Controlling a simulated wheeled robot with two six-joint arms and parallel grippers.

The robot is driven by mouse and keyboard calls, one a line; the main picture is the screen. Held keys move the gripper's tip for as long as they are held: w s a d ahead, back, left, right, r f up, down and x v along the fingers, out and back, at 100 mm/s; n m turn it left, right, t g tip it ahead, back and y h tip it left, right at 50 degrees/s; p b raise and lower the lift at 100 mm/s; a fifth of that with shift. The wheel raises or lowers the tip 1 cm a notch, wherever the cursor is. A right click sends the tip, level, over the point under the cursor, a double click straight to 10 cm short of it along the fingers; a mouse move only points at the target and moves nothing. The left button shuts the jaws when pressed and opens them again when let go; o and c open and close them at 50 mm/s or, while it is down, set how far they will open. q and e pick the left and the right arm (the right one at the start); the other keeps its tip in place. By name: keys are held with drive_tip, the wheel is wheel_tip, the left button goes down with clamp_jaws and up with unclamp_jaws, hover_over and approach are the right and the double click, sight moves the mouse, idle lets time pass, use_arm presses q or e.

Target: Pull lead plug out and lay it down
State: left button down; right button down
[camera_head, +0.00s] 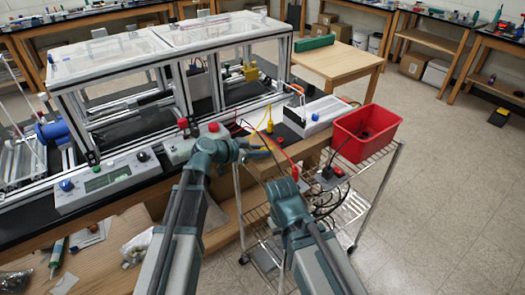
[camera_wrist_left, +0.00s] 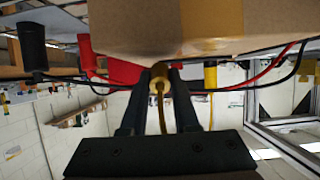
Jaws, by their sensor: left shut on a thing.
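My left gripper (camera_head: 268,152) reaches right beside the instrument end of the bench. In the left wrist view its two fingers (camera_wrist_left: 160,92) are shut on a yellow lead plug (camera_wrist_left: 160,74), with a yellow cable hanging between them. Whether the plug sits in a socket cannot be told. Another yellow plug (camera_wrist_left: 210,75), a red plug (camera_wrist_left: 85,52) and a black plug (camera_wrist_left: 32,46) show around it. In the head view a yellow plug (camera_head: 270,127) stands above my left gripper. My right arm's teal wrist (camera_head: 285,190) is at lower centre; its fingertips are not clear.
A red bin (camera_head: 366,133) stands on a wire cart (camera_head: 352,205), right of the bench. A white instrument box (camera_head: 308,116) is behind the leads. The extrusion frame (camera_head: 170,90) fills the left. Black cables hang at the cart. Floor at right is open.

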use_arm(q)
drive_tip(key=shift+f, duration=0.25)
drive_tip(key=c, duration=0.6)
unclamp_jaws()
drive_tip(key=shift+p+v, duration=2.85)
drive_tip(key=shift+v, duration=4.05)
